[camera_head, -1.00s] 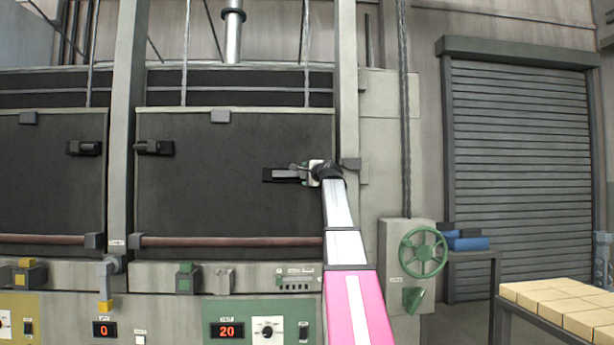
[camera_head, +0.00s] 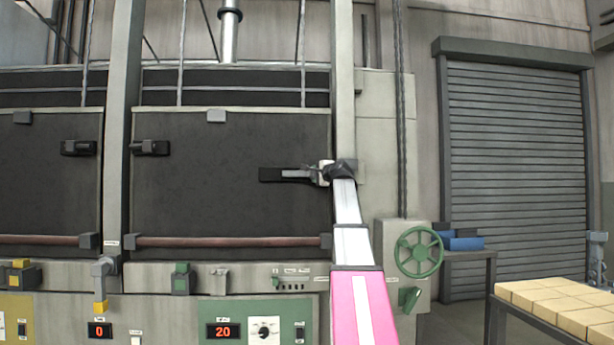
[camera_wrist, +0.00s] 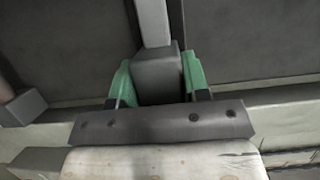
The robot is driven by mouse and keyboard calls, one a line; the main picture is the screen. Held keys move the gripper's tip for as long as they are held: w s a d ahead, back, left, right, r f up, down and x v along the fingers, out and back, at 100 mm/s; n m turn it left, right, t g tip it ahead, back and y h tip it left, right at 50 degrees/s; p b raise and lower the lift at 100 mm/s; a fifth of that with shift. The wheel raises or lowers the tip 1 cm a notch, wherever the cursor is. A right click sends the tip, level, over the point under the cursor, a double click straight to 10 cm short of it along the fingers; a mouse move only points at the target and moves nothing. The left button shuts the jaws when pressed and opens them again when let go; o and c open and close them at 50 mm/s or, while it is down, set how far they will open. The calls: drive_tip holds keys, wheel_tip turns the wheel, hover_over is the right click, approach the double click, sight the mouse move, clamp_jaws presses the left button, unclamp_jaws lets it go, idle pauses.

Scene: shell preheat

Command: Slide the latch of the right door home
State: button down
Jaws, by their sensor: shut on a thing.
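The right door (camera_head: 220,205) is a dark panel, closed in its pale frame. Its right latch has a dark base plate (camera_head: 269,174) and a pale sliding bar (camera_head: 296,174). My gripper (camera_head: 324,172) is at the right end of this bar, beside the right post (camera_head: 344,110). In the wrist view the green fingers of my gripper (camera_wrist: 158,82) are shut on the grey latch block (camera_wrist: 157,68), one on each side. The pale bar (camera_wrist: 152,22) runs up from the block. My wrist hides the catch on the post in the head view.
A second latch (camera_head: 150,148) is at the door's left edge, and a reddish rod (camera_head: 220,242) runs along its bottom. A green handwheel (camera_head: 419,252) stands right of my arm. A bench of pale bricks (camera_head: 556,303) is at lower right.

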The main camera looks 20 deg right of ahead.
drive_tip(key=shift+s+d, duration=0.15)
drive_tip(key=shift+d, duration=0.45)
drive_tip(key=c, duration=0.6)
unclamp_jaws()
drive_tip(key=shift+d, duration=0.15)
drive_tip(key=shift+s, duration=0.1)
drive_tip(key=s+d, duration=0.1)
drive_tip(key=s, duration=0.9)
drive_tip(key=shift+s, duration=0.35)
drive_tip(key=shift+d, duration=0.1)
